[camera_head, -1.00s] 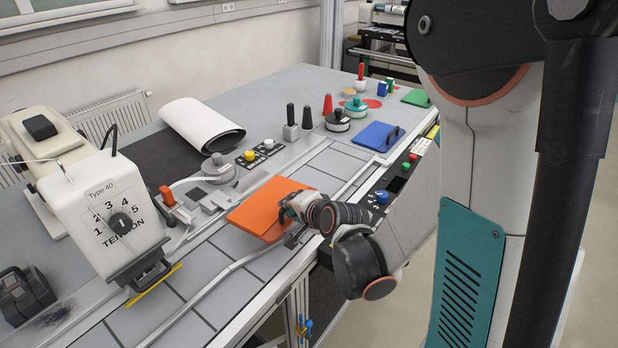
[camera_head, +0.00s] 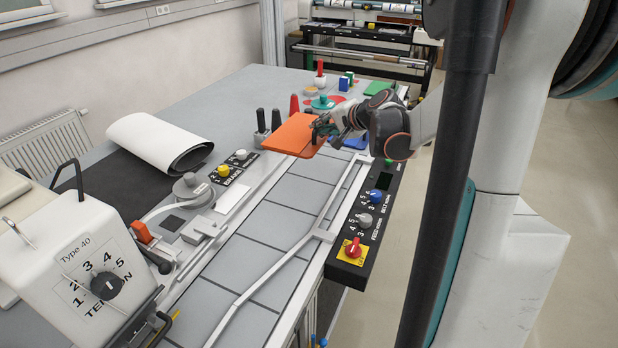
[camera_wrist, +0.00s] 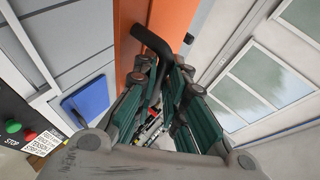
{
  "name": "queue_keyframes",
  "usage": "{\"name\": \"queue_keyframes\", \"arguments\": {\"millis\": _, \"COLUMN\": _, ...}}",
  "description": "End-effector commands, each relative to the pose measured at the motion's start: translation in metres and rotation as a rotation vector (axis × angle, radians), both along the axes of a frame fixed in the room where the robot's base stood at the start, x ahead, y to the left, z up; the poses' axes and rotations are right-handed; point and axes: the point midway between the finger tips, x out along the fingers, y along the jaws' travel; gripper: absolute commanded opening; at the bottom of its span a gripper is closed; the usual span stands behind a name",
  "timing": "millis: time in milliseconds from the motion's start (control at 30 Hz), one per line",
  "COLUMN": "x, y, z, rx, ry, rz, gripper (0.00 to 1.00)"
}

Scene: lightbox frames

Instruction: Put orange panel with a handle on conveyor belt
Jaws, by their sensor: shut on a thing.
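The orange panel (camera_head: 291,136) is held by its dark handle in my gripper (camera_head: 326,127), toward the far part of the conveyor belt (camera_head: 280,227), the grey tiled strip along the table. The panel looks raised above the belt, but the gap is hard to judge. In the wrist view, my gripper (camera_wrist: 163,82) is shut on the dark handle (camera_wrist: 152,42), and the orange panel (camera_wrist: 128,50) stands behind the fingers.
A green panel (camera_head: 378,88) lies farther back. A control box with knobs (camera_head: 362,222) lines the right edge. The near belt is clear.

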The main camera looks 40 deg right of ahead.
Motion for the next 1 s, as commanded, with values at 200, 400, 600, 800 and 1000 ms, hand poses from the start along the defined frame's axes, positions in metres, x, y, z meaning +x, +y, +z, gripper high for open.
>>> {"name": "queue_keyframes", "arguments": {"millis": 200, "x": 0.001, "y": 0.000, "z": -0.060, "rx": 0.001, "ry": 0.000, "rz": -0.001, "gripper": 0.00}}
{"name": "queue_keyframes", "arguments": {"millis": 400, "x": 0.001, "y": 0.000, "z": -0.106, "rx": 0.001, "ry": 0.000, "rz": -0.001, "gripper": 0.00}}
{"name": "queue_keyframes", "arguments": {"millis": 600, "x": 0.001, "y": 0.001, "z": -0.131, "rx": 0.001, "ry": 0.000, "rz": -0.001, "gripper": 0.00}}
{"name": "queue_keyframes", "arguments": {"millis": 800, "x": 0.001, "y": 0.000, "z": -0.143, "rx": 0.001, "ry": 0.000, "rz": -0.001, "gripper": 0.00}}
{"name": "queue_keyframes", "arguments": {"millis": 1000, "x": 0.001, "y": 0.001, "z": -0.172, "rx": 0.001, "ry": 0.000, "rz": -0.001, "gripper": 0.00}}
